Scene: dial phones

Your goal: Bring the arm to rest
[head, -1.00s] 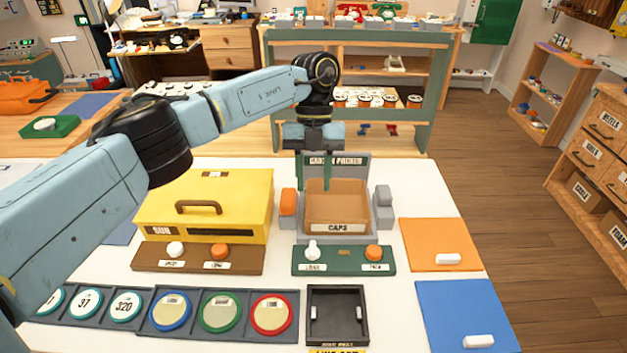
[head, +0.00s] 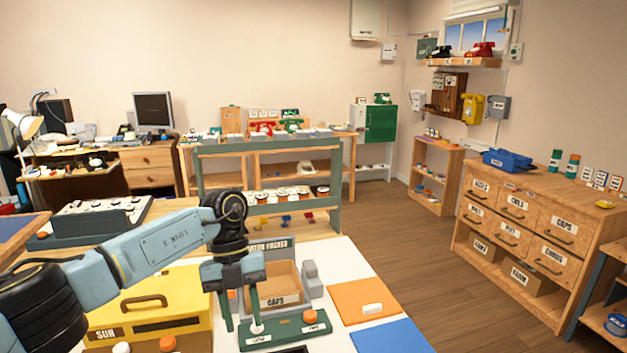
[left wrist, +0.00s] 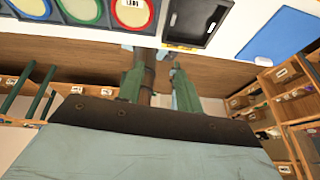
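My left arm comes in from the left in the head view, and its gripper (head: 240,316) hangs with its fingers pointing down. The fingers are apart with nothing between them. They show in front of the left side of the brown caps box (head: 277,290), near the white knob (head: 257,329) of a green panel (head: 288,334). I cannot tell whether a finger touches the knob or panel. In the left wrist view the two green fingers (left wrist: 158,88) are also apart and empty. My right gripper is not in view.
A yellow box with a handle (head: 150,302) stands left of the gripper. An orange mat (head: 350,308) and a blue mat (head: 385,338) lie to the right. The left wrist view shows round dials (left wrist: 132,12) and a black tray (left wrist: 200,18). Open floor lies right of the table.

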